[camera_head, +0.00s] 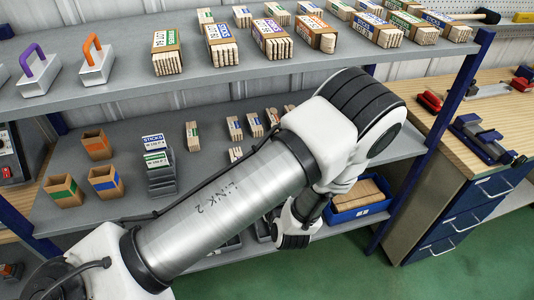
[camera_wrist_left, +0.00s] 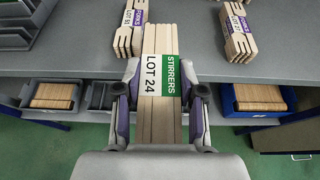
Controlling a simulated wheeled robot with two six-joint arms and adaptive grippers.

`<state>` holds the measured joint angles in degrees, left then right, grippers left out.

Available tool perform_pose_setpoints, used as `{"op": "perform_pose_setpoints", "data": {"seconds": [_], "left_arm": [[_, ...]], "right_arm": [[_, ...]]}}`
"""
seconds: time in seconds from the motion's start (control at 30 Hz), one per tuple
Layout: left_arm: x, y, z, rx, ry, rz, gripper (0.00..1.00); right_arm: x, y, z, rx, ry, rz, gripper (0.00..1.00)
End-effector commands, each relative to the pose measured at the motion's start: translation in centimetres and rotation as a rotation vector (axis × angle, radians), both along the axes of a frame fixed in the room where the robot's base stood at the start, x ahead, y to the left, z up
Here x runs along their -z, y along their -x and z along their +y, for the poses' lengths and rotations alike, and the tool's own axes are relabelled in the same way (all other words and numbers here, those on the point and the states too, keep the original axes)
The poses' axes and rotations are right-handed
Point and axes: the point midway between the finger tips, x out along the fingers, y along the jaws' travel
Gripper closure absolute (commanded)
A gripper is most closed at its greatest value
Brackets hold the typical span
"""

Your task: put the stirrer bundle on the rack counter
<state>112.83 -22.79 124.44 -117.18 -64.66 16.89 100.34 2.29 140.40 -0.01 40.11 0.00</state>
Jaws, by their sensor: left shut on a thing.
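The stirrer bundle (camera_wrist_left: 158,70) is a stack of long pale wooden sticks with a white and green wrapper reading STIRRERS LOT 24. In the left wrist view my left gripper (camera_wrist_left: 160,90) is shut on it, one finger on each side. The bundle's far end overlaps the grey rack counter (camera_wrist_left: 80,55), and its near end shows in front of the counter's edge. I cannot tell whether it touches the counter. In the head view my left arm reaches across the rack and hides the gripper and bundle. My right gripper is not in view.
The upper shelf (camera_head: 120,87) carries several wrapped bundles. A workbench (camera_head: 450,125) stands right.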

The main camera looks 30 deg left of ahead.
Motion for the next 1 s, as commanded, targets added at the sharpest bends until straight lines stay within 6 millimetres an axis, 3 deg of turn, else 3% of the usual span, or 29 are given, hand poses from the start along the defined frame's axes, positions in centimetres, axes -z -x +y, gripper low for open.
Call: {"op": "perform_pose_setpoints", "data": {"seconds": [0.13,0.33,0.4,0.7,0.87,1.0], "left_arm": [[1.4,-0.9,0.6,-0.002,-0.001,-0.008,1.0],[1.6,-2.4,1.6,-0.002,0.002,-0.009,1.0],[0.9,-4.4,2.9,-0.009,0.009,-0.007,1.0],[1.4,-12.0,7.5,-0.005,0.003,-0.005,1.0],[2.2,-13.5,8.4,-0.001,-0.001,-0.002,1.0],[4.8,-13.5,8.3,-0.001,0.0,0.0,1.0]], "right_arm": [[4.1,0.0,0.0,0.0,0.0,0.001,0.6],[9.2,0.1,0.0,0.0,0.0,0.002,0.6],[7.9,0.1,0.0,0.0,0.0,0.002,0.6],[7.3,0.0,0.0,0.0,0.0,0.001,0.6],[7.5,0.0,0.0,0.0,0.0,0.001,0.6],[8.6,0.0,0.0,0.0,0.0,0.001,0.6]]}}
